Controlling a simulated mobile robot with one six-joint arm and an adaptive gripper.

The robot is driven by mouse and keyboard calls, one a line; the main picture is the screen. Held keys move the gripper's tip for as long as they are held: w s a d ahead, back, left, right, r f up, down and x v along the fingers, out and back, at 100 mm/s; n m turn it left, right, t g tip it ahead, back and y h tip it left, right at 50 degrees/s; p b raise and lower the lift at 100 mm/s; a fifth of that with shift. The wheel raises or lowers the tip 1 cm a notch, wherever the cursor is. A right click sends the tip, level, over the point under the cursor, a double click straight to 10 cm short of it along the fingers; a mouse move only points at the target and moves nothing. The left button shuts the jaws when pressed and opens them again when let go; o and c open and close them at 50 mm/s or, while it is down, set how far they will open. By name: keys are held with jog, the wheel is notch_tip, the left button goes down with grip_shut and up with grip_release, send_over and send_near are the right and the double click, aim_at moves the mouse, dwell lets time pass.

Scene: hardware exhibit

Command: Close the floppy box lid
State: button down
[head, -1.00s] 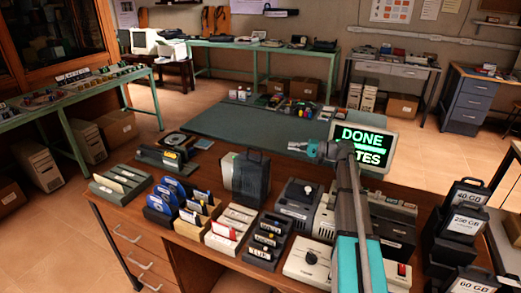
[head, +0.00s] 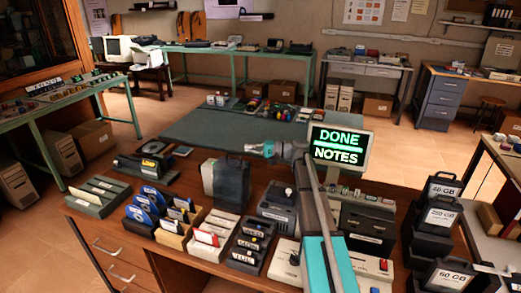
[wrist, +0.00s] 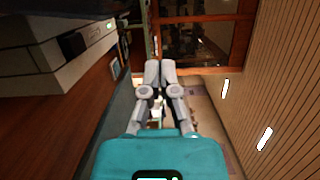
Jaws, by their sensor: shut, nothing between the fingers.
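No box is clearly marked as the floppy box. A tan holder (head: 172,240) with blue and pale disks and a beige holder (head: 196,249) with white and red cards stand on the near wooden desk. Behind them stands an upright grey case (head: 232,186) with a darker front; I cannot tell if it is the floppy box or whether a lid is open. My gripper (head: 250,148) is shut and empty, in the air beyond the case and left of the screen. Its closed fingers (wrist: 160,66) also show in the wrist view.
A lit screen (head: 340,146) reads "DONE NOTES" at the desk's back right. Black cases (head: 440,218) stand at the right. Grey machines and a dark cartridge rack (head: 250,243) crowd the desk. A green mat (head: 215,132) behind has bare space.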

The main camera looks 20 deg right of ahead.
jog(key=shift+x, duration=0.8)
jog(key=shift+s+a, duration=0.65)
jog(key=shift+s, duration=0.15)
jog(key=shift+s+a, duration=0.6)
jog(key=shift+s, duration=0.2)
jog(key=shift+s+a+r, duration=0.1)
jog(key=shift+a, duration=0.1)
